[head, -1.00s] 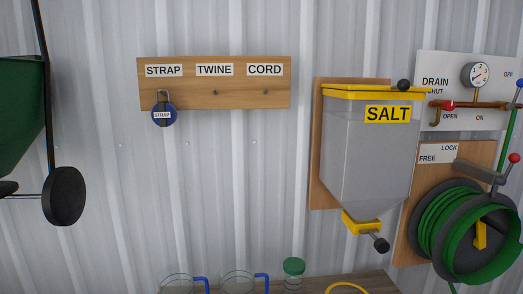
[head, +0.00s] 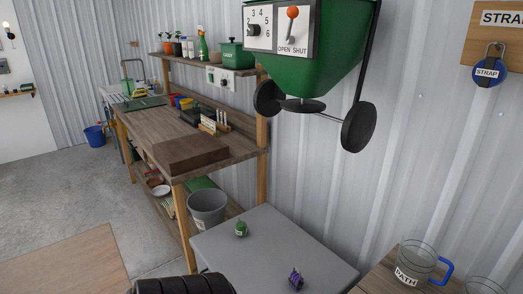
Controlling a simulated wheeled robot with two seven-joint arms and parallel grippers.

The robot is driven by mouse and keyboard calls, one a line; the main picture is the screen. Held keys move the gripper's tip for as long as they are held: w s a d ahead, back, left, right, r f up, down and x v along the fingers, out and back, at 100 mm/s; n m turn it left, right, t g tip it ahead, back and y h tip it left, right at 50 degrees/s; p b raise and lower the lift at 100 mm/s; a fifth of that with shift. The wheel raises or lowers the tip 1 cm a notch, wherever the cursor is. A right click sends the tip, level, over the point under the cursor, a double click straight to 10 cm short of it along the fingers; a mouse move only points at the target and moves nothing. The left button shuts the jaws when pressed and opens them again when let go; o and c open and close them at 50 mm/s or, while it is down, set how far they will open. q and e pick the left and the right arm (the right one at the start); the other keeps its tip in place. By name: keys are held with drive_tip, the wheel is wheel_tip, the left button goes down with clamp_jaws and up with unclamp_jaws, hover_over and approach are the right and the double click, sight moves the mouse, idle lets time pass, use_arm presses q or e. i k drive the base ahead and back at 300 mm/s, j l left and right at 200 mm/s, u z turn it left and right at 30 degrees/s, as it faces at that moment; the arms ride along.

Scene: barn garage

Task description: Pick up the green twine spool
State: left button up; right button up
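A small green item (head: 241,229), which looks like the green twine spool, sits on the grey tabletop (head: 280,237) near its left part. Any label on it is too small to read. A small purple item (head: 296,279) lies on the same tabletop nearer the front edge. Neither of my grippers is in view.
A dark ribbed shape at the bottom edge hides part of the floor. A grey bucket (head: 207,208) stands beyond the grey table, by the wooden workbench (head: 140,132). A green spreader (head: 310,70) hangs above. A jug (head: 412,262) stands at right.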

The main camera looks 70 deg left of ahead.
sight(241, 228)
drive_tip(key=u, duration=2.3)
drive_tip(key=z, duration=0.25)
drive_tip(key=j+z, duration=0.25)
drive_tip(key=z, duration=0.15)
drive_tip(key=j+z, duration=0.55)
drive_tip(key=z, duration=0.2)
drive_tip(key=j+z, duration=0.25)
drive_tip(key=z, duration=0.15)
